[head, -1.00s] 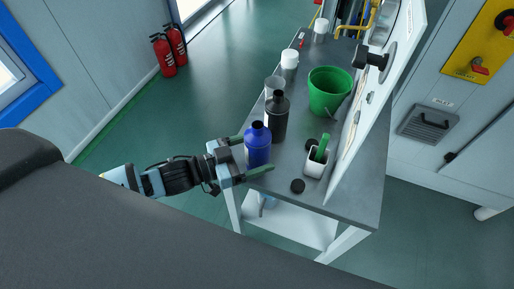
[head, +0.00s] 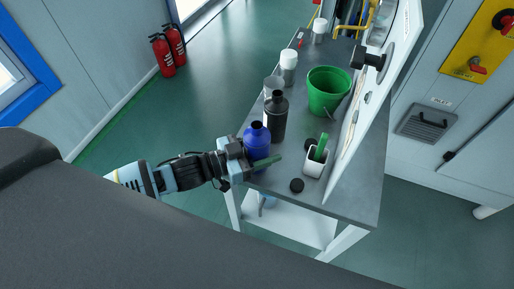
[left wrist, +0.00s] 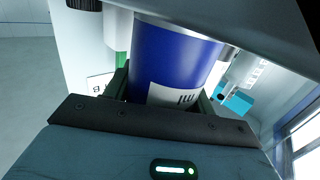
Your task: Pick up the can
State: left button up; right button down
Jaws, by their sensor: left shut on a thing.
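The can is a blue, bottle-shaped container (head: 257,134) with a dark mouth, upright at the near left edge of the grey table (head: 345,204). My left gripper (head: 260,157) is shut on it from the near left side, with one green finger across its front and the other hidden. The left wrist view shows the blue body (left wrist: 180,55), with a white label, between the dark green fingers. The can's base is hidden, so I cannot tell whether it touches the table. My right gripper is not in view.
A black bottle (head: 276,121) stands just behind the can, with a grey cup (head: 271,84) and white jar (head: 288,62) beyond. A white panel (head: 372,100) bounds the table's right side.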

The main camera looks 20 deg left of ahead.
aim_at(249, 144)
pick_arm(q)
jog(key=shift+r, duration=0.2)
